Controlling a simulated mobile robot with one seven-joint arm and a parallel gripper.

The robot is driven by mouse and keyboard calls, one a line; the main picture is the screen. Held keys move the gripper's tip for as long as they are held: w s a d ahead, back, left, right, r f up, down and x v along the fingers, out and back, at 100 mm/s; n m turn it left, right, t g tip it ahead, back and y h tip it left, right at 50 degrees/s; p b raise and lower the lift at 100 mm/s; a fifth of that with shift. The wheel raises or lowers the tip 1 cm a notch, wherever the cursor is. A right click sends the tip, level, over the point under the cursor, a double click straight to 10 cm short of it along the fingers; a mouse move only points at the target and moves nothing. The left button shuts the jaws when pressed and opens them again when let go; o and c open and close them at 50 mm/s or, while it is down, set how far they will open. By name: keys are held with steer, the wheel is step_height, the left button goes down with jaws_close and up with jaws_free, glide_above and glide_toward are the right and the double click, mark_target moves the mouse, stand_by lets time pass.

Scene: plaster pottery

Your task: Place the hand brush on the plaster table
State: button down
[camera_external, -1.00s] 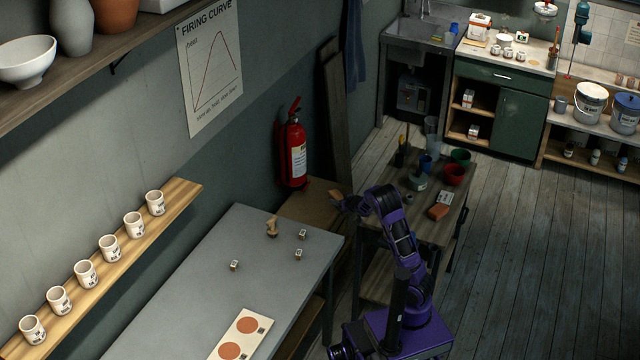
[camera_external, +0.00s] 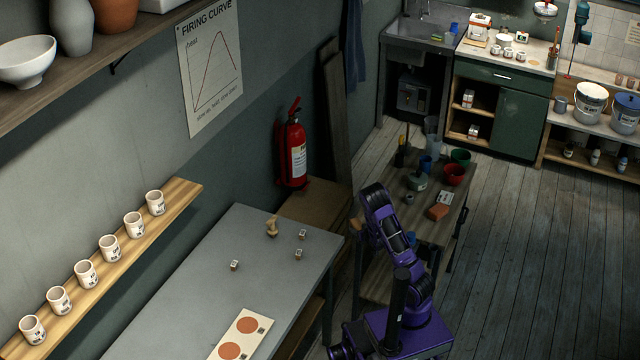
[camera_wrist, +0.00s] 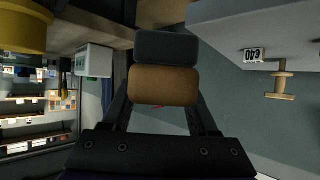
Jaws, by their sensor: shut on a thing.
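The hand brush (camera_wrist: 165,48) has a brown wooden back and dark bristles. In the wrist view it is clamped between the fingers of my gripper (camera_wrist: 163,92), bristles away from the palm. A wooden table (camera_external: 424,238) with mixing vessels stands behind the arm. A grey-topped table (camera_external: 185,285) stands left of the arm; it also shows upper right in the wrist view (camera_wrist: 225,18). No label shows which is the plaster table.
The grey table bears small tagged blocks (camera_external: 298,254), a wooden spool-like piece (camera_external: 271,227) and a board with two orange discs (camera_external: 241,334). A fire extinguisher (camera_external: 293,150) hangs behind.

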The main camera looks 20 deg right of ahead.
step_height(320, 180, up, 9)
steer(key=shift+r, duration=0.2)
steer(key=w+d+r+p, duration=0.1)
steer(key=w+d, duration=0.2)
steer(key=d, duration=0.8)
steer(key=p, duration=0.2)
glide_above(430, 230)
step_height(430, 230, down, 5)
steer(key=shift+s+a+f+b, duration=0.15)
steer(key=shift+f+b, duration=0.5)
steer(key=shift+f, duration=1)
step_height(430, 230, down, 5)
steer(key=b, duration=0.4)
steer(key=shift+r, duration=0.15)
steer(key=shift+f+b, duration=0.5)
steer(key=shift+f, duration=0.15)
